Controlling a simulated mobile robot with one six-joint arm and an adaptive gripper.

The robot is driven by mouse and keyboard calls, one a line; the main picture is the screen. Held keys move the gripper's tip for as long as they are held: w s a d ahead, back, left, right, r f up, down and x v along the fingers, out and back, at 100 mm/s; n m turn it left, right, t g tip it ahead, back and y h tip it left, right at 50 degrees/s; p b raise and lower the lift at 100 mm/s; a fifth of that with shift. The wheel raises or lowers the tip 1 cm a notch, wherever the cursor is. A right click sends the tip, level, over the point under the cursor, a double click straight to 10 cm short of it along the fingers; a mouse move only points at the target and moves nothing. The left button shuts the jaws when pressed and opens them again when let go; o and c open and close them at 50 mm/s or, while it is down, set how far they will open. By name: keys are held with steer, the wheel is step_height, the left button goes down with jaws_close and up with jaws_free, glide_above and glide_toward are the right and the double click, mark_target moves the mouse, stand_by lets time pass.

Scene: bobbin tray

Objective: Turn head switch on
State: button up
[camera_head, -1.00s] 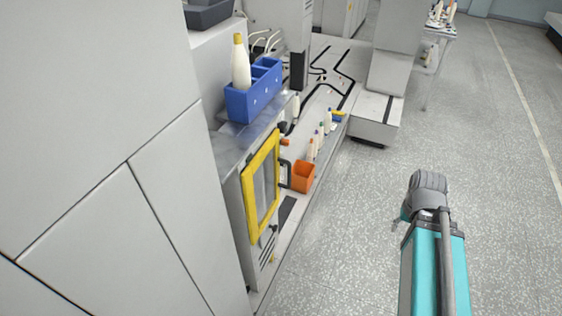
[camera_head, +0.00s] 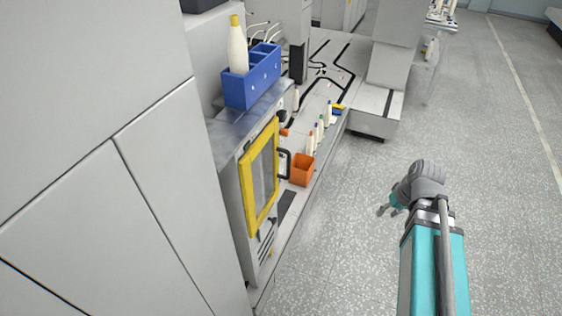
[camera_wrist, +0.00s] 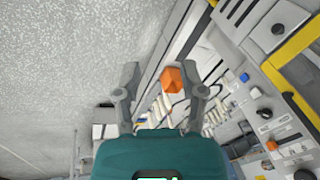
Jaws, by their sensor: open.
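The machine (camera_head: 232,190) with a yellow-framed door (camera_head: 247,190) stands left of centre in the head view. In the wrist view its grey front with knobs and buttons is at the right: a black knob (camera_wrist: 265,113), a blue button (camera_wrist: 243,105) and an orange button (camera_wrist: 271,146). I cannot tell which of these is the head switch. My gripper (camera_head: 391,208) is to the right of the machine, over open floor and apart from it. Its two fingers are spread and empty in the wrist view (camera_wrist: 159,72).
A blue crate (camera_head: 253,92) with a white bottle (camera_head: 238,48) stands on top of the machine. An orange bin (camera_head: 301,171) and several bottles are along the machine's edge. A black door handle (camera_head: 286,163) sticks out. The speckled floor (camera_head: 340,250) is clear.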

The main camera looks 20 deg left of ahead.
steer(key=w+a+f+n+y+b, duration=0.2)
steer(key=w+a+n+y+b, duration=0.15)
steer(key=a+n, duration=0.2)
steer(key=w+a+f+n+y+b, duration=0.2)
steer(key=w+a+n+y+b, duration=0.15)
steer(key=a, duration=0.35)
steer(key=n+t+y+b, duration=0.1)
steer(key=n+y+b, duration=0.7)
steer(key=n+b, duration=0.4)
glide_toward(284, 156)
steer(key=shift+s+d, duration=0.15)
steer(key=shift+d, duration=0.65)
steer(key=shift+s+d, duration=0.1)
steer(key=shift+d, duration=0.7)
steer(key=shift+w+a, duration=0.2)
steer(key=shift+a, duration=2.1)
steer(key=shift+w+a, duration=0.15)
steer(key=shift+a, duration=2.1)
steer(key=shift+w+a, duration=0.2)
steer(key=shift+a, duration=2.1)
jaws_close()
